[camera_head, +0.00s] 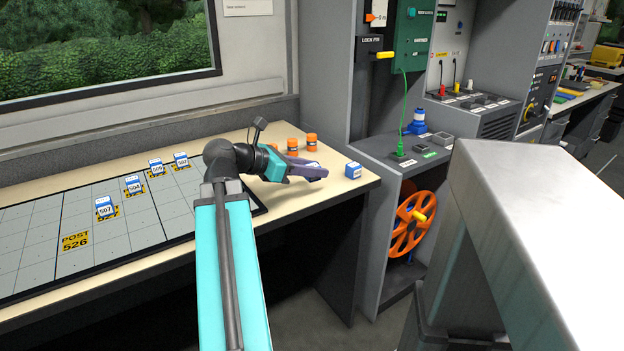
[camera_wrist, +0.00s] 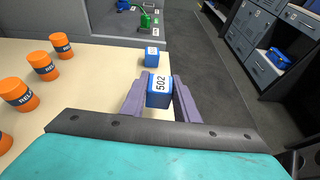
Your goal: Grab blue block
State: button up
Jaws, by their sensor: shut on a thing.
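My gripper (camera_head: 316,173) is low over the right end of the table, and its purple fingers (camera_wrist: 158,98) are shut on a blue block marked 502 (camera_wrist: 159,90). In the head view the fingers hide this block. A second blue block with a white label (camera_head: 353,170) stands on the table beyond the fingertips, apart from them. It also shows in the wrist view (camera_wrist: 152,56). Several more blue-and-white numbered blocks, among them one marked 507 (camera_head: 104,207) and one marked 504 (camera_head: 134,185), stand on the gridded board (camera_head: 30,250).
Orange relay cylinders (camera_wrist: 42,65) stand on the table to the left of my gripper in the wrist view. A grey cabinet with an orange reel (camera_head: 412,224) adjoins the table's right end. A large pale grey surface (camera_head: 540,220) fills the right foreground.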

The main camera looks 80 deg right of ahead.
jog(key=shift+a+f+b, duration=0.25)
jog(key=shift+b, duration=0.5)
jog(key=shift+s+a+r+b, duration=0.1)
jog(key=shift+a+r+b, duration=0.1)
jog(key=shift+a+b, duration=0.45)
jog(key=shift+s+a+r+b, duration=0.15)
jog(key=shift+a+b, duration=0.25)
jog(key=shift+a, duration=0.3)
